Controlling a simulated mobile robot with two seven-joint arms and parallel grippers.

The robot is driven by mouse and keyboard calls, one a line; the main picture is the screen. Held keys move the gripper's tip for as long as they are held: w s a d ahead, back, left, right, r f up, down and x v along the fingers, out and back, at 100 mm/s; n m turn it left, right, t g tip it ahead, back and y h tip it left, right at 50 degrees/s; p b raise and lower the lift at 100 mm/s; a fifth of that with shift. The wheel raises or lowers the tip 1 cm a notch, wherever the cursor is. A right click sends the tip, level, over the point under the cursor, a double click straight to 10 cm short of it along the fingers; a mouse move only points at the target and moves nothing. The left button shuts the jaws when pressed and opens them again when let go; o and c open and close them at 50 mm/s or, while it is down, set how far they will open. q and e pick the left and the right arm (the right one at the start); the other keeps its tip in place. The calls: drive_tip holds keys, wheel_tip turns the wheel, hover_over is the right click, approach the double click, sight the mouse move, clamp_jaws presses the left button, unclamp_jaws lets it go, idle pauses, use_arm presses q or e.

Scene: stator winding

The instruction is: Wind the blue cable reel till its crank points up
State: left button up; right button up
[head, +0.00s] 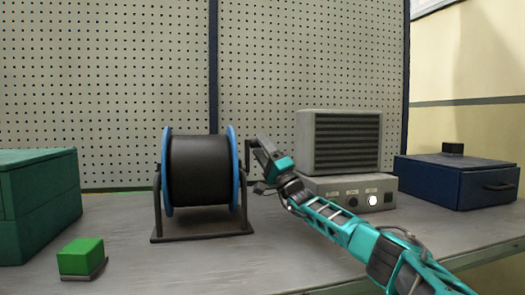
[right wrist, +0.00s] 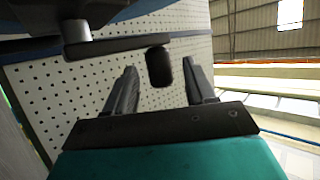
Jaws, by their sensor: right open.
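The cable reel has blue flanges (head: 234,170) and a dark drum (head: 199,170), held in a black stand (head: 203,233) on the bench. Its crank is on the right side, where dark parts and my gripper overlap in the head view; its exact angle is hard to tell there. In the right wrist view a dark crank arm (right wrist: 117,45) ends in a black rounded handle (right wrist: 158,68). My right gripper (head: 257,168) is open beside the reel's right flange. In its wrist view the handle appears between the two fingertips, with gaps on both sides. My left gripper is out of view.
A grey vented machine (head: 341,142) stands close behind and right of my right gripper. A blue box (head: 455,182) is at far right. A green box (head: 40,205) and a bright green block (head: 81,257) are at left. A pegboard (head: 110,80) backs the bench (head: 200,268).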

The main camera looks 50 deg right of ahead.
drive_tip(key=v, duration=0.7)
drive_tip(key=shift+s, duration=0.15)
idle(0.3)
drive_tip(key=shift+f, duration=0.15)
idle(0.4)
